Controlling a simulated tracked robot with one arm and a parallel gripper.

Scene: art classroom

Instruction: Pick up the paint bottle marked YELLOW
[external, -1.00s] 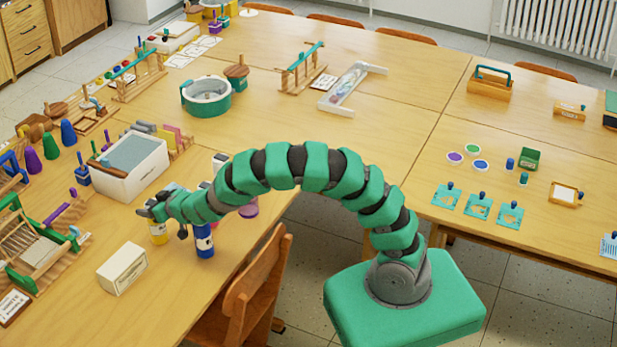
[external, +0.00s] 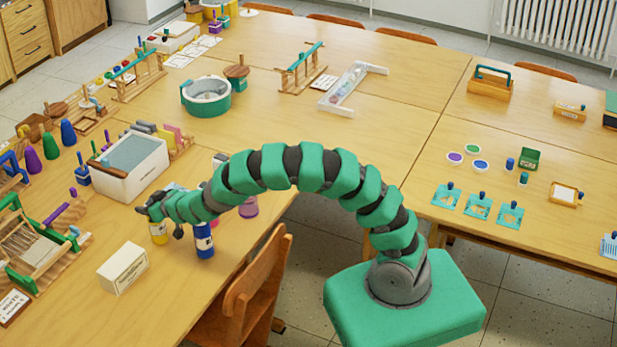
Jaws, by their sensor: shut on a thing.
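The yellow paint bottle (external: 159,234) stands near the front left of the table, its upper part hidden by my gripper. My gripper (external: 152,215) reaches down over it from the right and is shut on it. I cannot tell whether the bottle's base touches the table. A blue bottle (external: 204,240) with a white label stands just right of it. A purple bottle (external: 248,207) is partly hidden behind my arm, and a whitish bottle top (external: 220,160) shows above the arm.
A cream box (external: 123,268) lies in front of the yellow bottle. A white bin (external: 130,170) stands behind it, and a wooden frame (external: 38,245) is at the left. A chair (external: 250,290) stands at the near table edge. The table middle is fairly clear.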

